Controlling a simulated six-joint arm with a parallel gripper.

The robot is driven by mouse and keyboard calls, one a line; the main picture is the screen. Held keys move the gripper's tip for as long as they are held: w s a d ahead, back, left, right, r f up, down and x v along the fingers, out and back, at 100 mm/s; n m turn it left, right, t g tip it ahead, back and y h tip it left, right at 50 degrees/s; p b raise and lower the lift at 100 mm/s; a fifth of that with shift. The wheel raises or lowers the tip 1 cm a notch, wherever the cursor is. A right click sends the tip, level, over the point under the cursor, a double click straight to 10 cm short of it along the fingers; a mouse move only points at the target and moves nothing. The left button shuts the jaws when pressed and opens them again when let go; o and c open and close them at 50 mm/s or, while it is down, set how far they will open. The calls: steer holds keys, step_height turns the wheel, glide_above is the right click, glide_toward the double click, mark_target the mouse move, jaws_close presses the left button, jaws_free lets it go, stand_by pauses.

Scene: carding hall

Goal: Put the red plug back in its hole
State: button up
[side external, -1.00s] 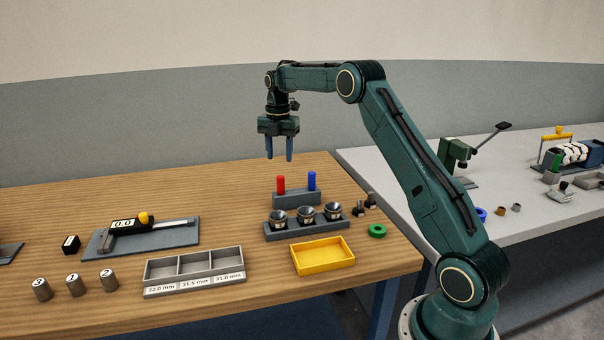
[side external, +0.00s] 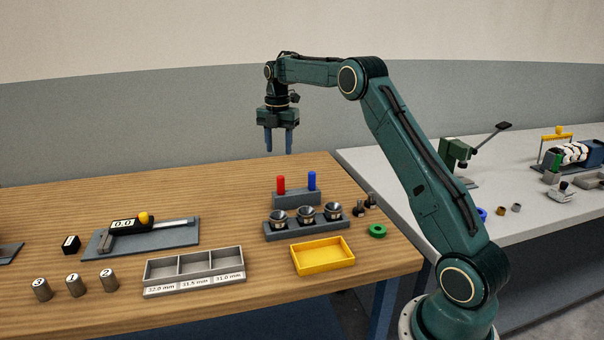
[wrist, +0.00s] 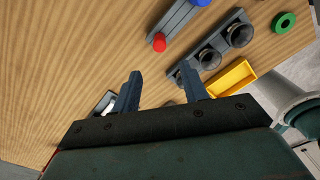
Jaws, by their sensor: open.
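The red plug (side external: 281,185) stands upright at the left of a small grey block (side external: 297,200). A blue plug (side external: 312,181) stands upright at the block's right. Both show about the same height above the block; the hole under the red plug is hidden. In the wrist view the red plug (wrist: 159,43) appears end-on, beyond my fingers, with the blue plug (wrist: 201,2) at the top edge. My gripper (side external: 278,152) is open and empty, pointing down, well above the table and apart from the red plug. Its two separated fingers (wrist: 160,77) show in the wrist view.
A grey holder (side external: 342,222) with three dark cups stands in front of the block. Nearby are a yellow tray (side external: 323,268), a green ring (side external: 377,231), and a three-compartment tray (side external: 194,290). The wooden table behind the block is clear.

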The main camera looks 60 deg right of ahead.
steer(key=s+a+r+m+t, duration=0.1)
steer(key=s+a+r+m, duration=0.5)
steer(key=a, duration=0.3)
steer(key=s+a+r+m+t, duration=0.2)
steer(key=s+a+r+m, duration=0.2)
steer(key=s+a+r, duration=0.35)
steer(key=s+a+f+m+t, duration=0.1)
steer(key=s+a+f+m, duration=0.1)
steer(key=s, duration=0.5)
steer(key=s+a+f+m, duration=0.2)
steer(key=s+a+m, duration=0.2)
steer(key=s, duration=0.3)
steer(key=s+a+f+m+t, duration=0.1)
steer(key=s+a+f+m, duration=0.2)
steer(key=s, duration=0.4)
steer(key=shift+a+m+t, duration=0.3)
steer(key=shift+a+m, duration=0.2)
steer(key=shift+a, duration=0.15)
